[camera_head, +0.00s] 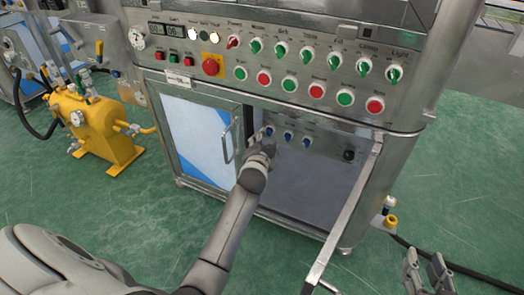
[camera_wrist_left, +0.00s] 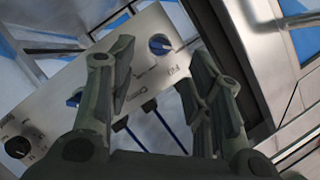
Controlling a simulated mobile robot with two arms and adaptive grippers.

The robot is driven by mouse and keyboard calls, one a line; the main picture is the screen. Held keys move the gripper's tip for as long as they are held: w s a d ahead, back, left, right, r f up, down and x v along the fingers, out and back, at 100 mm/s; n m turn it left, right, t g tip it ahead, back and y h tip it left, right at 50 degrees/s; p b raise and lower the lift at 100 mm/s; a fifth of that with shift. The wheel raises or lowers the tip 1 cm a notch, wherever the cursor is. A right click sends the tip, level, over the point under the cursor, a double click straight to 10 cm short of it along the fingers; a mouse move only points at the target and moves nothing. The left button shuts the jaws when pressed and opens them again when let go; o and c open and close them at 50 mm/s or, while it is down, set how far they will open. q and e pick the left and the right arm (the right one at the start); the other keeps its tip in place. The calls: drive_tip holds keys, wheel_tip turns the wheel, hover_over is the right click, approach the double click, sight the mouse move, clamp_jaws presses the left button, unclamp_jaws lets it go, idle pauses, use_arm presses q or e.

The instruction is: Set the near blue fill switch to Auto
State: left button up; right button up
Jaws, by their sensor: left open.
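A row of blue switches sits on a panel inside the open cabinet bay: one at the left (camera_head: 268,131), one in the middle (camera_head: 288,136), one at the right (camera_head: 306,143). My left gripper (camera_head: 262,151) is in the bay opening, just below the left switch. In the left wrist view my left gripper (camera_wrist_left: 163,70) has its fingers spread and empty, with a blue switch (camera_wrist_left: 160,44) beyond the gap, apart from the fingers. Another blue switch (camera_wrist_left: 74,98) is partly hidden by a finger. The panel lettering is too small to read surely. My right gripper (camera_head: 425,258) is open and empty at lower right.
A black knob (camera_head: 348,155) is at the panel's right end; it also shows in the left wrist view (camera_wrist_left: 17,147). The open door (camera_head: 345,215) swings out at the right. The closed left door (camera_head: 200,130) has a handle. A button panel (camera_head: 270,65) is above.

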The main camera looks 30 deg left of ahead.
use_arm(q)
drive_tip(key=shift+v, duration=2.95)
